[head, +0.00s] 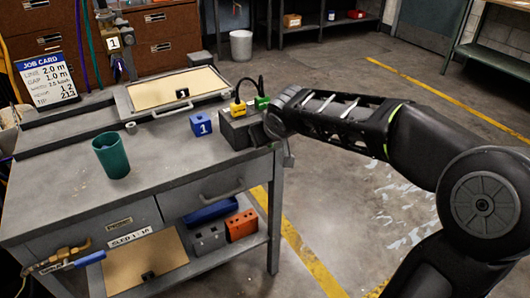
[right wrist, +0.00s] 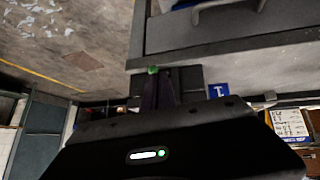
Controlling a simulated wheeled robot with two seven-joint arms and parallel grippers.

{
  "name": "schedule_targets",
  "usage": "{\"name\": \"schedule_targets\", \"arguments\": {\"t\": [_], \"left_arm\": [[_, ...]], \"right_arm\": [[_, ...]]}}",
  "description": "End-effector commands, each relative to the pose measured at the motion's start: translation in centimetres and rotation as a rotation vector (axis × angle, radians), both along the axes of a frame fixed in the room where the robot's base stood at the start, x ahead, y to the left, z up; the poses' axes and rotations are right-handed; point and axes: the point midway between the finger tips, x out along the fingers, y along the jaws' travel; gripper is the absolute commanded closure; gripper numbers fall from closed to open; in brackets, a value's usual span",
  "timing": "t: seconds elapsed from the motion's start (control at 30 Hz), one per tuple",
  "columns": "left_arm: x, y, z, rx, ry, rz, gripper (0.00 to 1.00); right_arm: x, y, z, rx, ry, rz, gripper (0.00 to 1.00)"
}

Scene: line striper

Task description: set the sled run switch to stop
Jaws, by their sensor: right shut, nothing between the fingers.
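A dark grey box (head: 240,128) sits at the right corner of the bench, with a yellow plug (head: 238,108) and a green plug (head: 262,102) joined by a black cable on top. I cannot make out a run switch or its setting on it. My right arm reaches in from the right and ends at the box's right side, hiding part of it. In the right wrist view my right gripper (right wrist: 160,92) is shut and empty, in front of the dark box (right wrist: 190,80). I cannot tell whether it touches the box. My left gripper is not in view.
On the bench (head: 160,185) are a blue cube (head: 201,124) marked 1, a green cup (head: 111,156) and a tan-topped tray (head: 175,88). A job card (head: 45,80) stands at the back left. Below, a shelf holds an orange block (head: 241,225). Open floor lies right.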

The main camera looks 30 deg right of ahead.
Motion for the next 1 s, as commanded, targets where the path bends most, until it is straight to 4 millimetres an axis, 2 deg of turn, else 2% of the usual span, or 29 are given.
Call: {"name": "schedule_targets", "arguments": {"t": [0.03,0.07,0.1,0.37,0.7,1.0], "left_arm": [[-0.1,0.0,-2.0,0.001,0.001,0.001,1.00],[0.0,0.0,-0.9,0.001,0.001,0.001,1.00],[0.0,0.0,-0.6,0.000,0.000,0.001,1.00],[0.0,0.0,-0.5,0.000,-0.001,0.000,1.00],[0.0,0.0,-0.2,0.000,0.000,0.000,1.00],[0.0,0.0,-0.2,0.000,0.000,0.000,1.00]], "right_arm": [[0.0,0.0,-0.9,-0.001,-0.026,0.001,1.00],[0.1,0.0,0.0,-0.001,-0.020,0.001,1.00],[0.1,0.0,0.1,-0.001,-0.017,0.000,1.00],[0.3,0.0,0.1,0.000,-0.015,0.000,1.00],[1.4,0.0,0.7,0.001,-0.014,0.000,1.00],[1.5,0.0,0.7,0.000,-0.014,0.000,1.00]]}}
